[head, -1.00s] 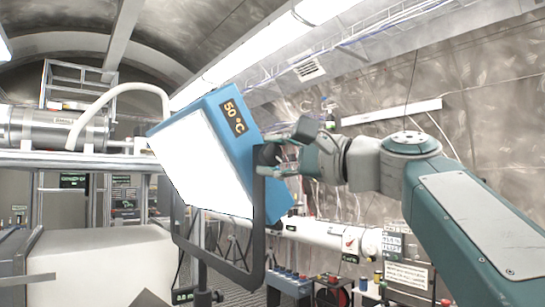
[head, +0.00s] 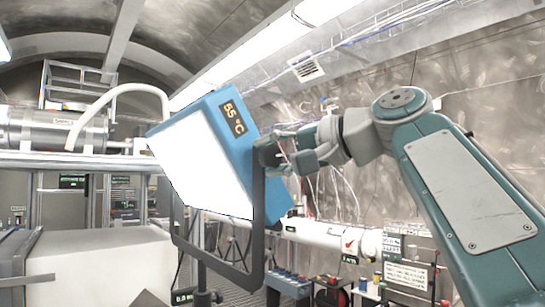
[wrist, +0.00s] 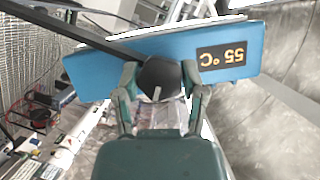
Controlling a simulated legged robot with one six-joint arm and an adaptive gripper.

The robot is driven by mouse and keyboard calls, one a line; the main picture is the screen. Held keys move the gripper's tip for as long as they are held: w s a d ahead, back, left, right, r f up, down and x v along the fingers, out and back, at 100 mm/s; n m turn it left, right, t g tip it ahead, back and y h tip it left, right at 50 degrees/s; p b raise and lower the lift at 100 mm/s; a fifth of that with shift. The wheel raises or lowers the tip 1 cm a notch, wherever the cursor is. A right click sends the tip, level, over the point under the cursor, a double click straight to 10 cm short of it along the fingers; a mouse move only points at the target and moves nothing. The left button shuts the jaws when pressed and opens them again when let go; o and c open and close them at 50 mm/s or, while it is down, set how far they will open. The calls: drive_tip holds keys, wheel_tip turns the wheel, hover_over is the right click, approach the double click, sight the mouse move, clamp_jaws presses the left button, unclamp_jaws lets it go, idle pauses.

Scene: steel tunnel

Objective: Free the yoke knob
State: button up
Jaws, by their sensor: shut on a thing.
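A blue box-shaped lamp (head: 246,165) with a bright white face hangs tilted in a dark yoke (head: 258,225) at the picture's middle. Its display reads 55 °C. The black yoke knob (head: 268,153) sits on the lamp's right side, at the top of the yoke arm. My gripper (head: 277,155) reaches it from the right. In the wrist view the dark knob (wrist: 160,76) lies between the two fingertips of my gripper (wrist: 160,78), which are shut on it. The lamp (wrist: 150,52) shows behind it. The knob's far side is hidden.
A white pipe (head: 325,233) and a table with several small coloured items (head: 288,284) lie below right. A shelf (head: 70,158) with a metal cylinder stands at left, above a large white block (head: 100,265). Cables hang on the right wall.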

drive_tip(key=shift+w+f, duration=0.15)
drive_tip(key=shift+f, duration=0.1)
idle(0.3)
drive_tip(key=o, duration=1.2)
drive_tip(key=shift+a, duration=0.1)
drive_tip(key=shift+c, duration=0.2)
drive_tip(key=shift+r, duration=0.15)
drive_tip(key=v, duration=1.2)
drive_tip(key=shift+r, duration=0.1)
